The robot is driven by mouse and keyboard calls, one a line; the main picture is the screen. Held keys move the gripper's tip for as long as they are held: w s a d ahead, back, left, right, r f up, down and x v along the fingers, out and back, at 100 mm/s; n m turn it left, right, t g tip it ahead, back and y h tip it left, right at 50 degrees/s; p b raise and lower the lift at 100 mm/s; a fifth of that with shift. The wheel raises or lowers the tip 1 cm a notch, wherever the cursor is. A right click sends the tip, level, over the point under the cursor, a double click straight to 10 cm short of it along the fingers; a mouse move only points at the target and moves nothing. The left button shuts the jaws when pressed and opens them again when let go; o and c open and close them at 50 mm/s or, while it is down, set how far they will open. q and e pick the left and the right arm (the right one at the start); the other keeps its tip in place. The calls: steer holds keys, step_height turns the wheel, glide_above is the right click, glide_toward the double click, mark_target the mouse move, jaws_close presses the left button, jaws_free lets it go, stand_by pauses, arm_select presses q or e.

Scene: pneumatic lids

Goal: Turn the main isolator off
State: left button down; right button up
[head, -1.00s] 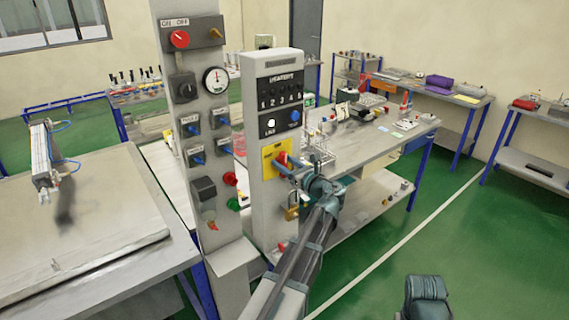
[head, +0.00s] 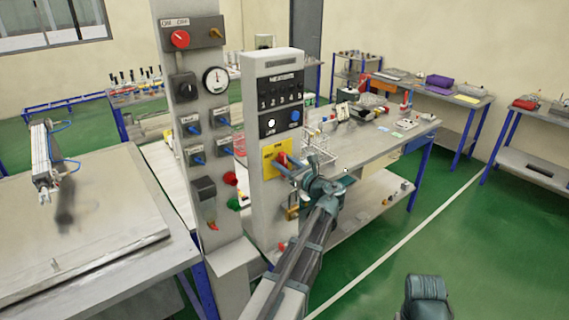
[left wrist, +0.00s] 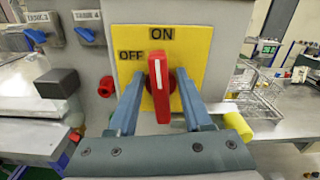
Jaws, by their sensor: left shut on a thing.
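The main isolator is a red rotary handle on a yellow plate (head: 272,150) on the grey panel column. In the left wrist view the red handle (left wrist: 158,90) stands upright, its white line toward the ON label (left wrist: 162,33). The OFF label (left wrist: 130,55) is to its upper left on the yellow plate (left wrist: 205,45). My left gripper (head: 292,167) is at the isolator, and its two blue-grey fingers (left wrist: 158,90) lie on either side of the handle, shut on it. In the head view the gripper partly hides the handle.
A brass padlock (head: 291,211) hangs just below my gripper. A second control column (head: 195,110) with a red knob, gauge and blue switches stands close on the left. A workbench (head: 375,148) with a wire basket is behind on the right. Green floor is free at the right.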

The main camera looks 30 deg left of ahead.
arm_select(q)
steer(key=n, duration=0.4)
steer(key=shift+s+f, duration=0.1)
steer(key=shift+s, duration=0.15)
steer(key=n, duration=0.4)
steer(key=shift+s+a+f, duration=0.1)
steer(key=shift+s+f, duration=0.05)
steer(key=shift+s+f+n+b, duration=0.1)
steer(key=shift+f+n+b, duration=0.1)
steer(key=shift+n, duration=1.2)
steer(key=shift+s+f+n+b, duration=0.1)
steer(key=shift+n+b, duration=0.1)
steer(key=shift+n, duration=1.2)
steer(key=shift+f+n+b, duration=0.1)
steer(key=shift+n+b, duration=0.1)
steer(key=shift+n, duration=1.5)
steer(key=c, duration=0.7)
jaws_free()
steer(key=v, duration=1.3)
steer(key=shift+s+d, duration=0.2)
steer(key=shift+d, duration=0.15)
